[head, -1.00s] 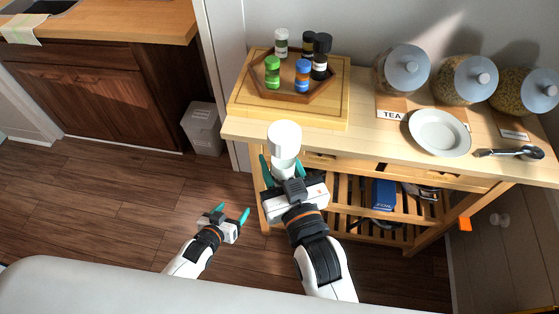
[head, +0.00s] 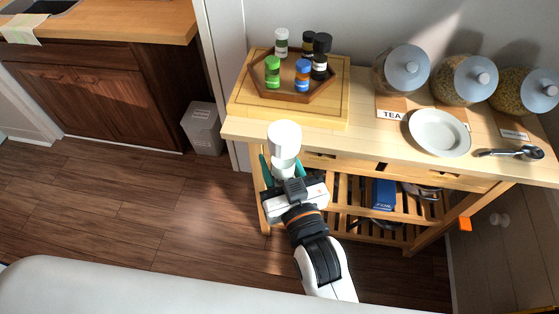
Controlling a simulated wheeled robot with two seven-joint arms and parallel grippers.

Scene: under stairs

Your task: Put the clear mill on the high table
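My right gripper (head: 284,172) has its teal fingers on either side of a pale, white-topped object (head: 285,138), which looks like the clear mill. It holds the mill upright in front of the wooden table's front edge. The mill's top overlaps the table edge in the picture, and its lower part is hidden by the gripper. The wooden table (head: 375,146) has a light top and slatted shelves below. My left gripper is not in view.
A hexagonal tray (head: 293,96) with several small bottles stands on a board (head: 243,101) at the table's left end. Several lidded jars, a white plate (head: 440,132) and a spoon (head: 510,153) are to the right. A bin (head: 203,128) and wooden-topped counter (head: 120,22) are left.

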